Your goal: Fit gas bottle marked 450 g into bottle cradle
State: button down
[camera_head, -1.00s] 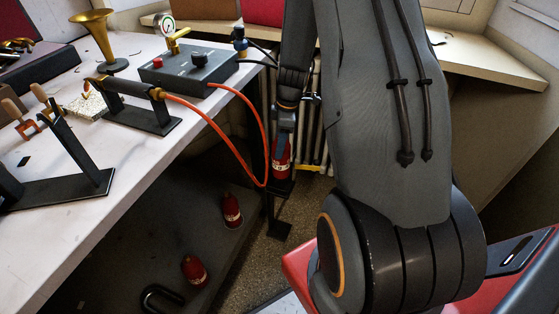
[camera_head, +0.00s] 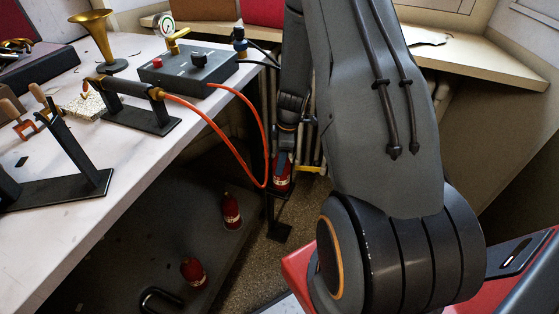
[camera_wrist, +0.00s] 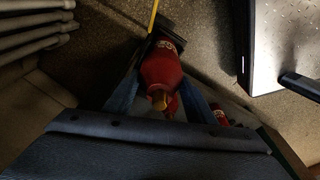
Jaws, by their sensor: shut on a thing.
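A red gas bottle (camera_head: 282,178) is held upright below my gripper (camera_head: 284,157), beside the bench's right end. In the wrist view the bottle (camera_wrist: 160,72) sits between the two blue fingers of my gripper (camera_wrist: 160,98), its brass neck towards the camera. A pale marking shows on its side, too small to read for certain. A black stand that looks like the bottle cradle (camera_head: 278,232) is under the bottle. In the wrist view a dark part of it (camera_wrist: 170,30) lies just beyond the bottle. I cannot tell whether the bottle's base is seated in it.
Two other red bottles (camera_head: 232,212) (camera_head: 193,271) stand on the dark lower shelf (camera_head: 130,240). Pale vertical pipes and a yellow bar (camera_head: 310,169) are close behind. The bench (camera_head: 140,155) fills the left.

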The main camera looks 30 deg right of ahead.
jog(key=c, duration=0.8)
grip_release()
jog(key=shift+f, duration=0.1)
jog(key=r, duration=0.4)
jog(key=d+r, duration=0.1)
jog(key=r, duration=0.3)
jog(key=s+r, duration=0.1)
jog(key=r, duration=0.3)
jog(key=shift+d+p, duration=0.2)
jog(key=shift+p, duration=0.2)
jog(key=s+a+r+m, duration=0.3)
jog(key=s+a+r, duration=0.1)
jog(key=a+r, duration=0.3)
jog(key=s+a+r+m, duration=0.2)
jog(key=s+a+r, duration=0.2)
jog(key=a+r, duration=0.25)
jog(key=s+a+r+m, duration=0.2)
jog(key=s+a+m, duration=0.1)
jog(key=s, duration=0.3)
jog(key=s+a+r+m+h, duration=0.1)
jog(key=s+a+r+m, duration=0.2)
jog(key=s, duration=0.4)
jog(key=shift+a+r+m+g, duration=0.2)
jog(key=shift+a+m+g, duration=0.15)
jog(key=shift+a, duration=0.45)
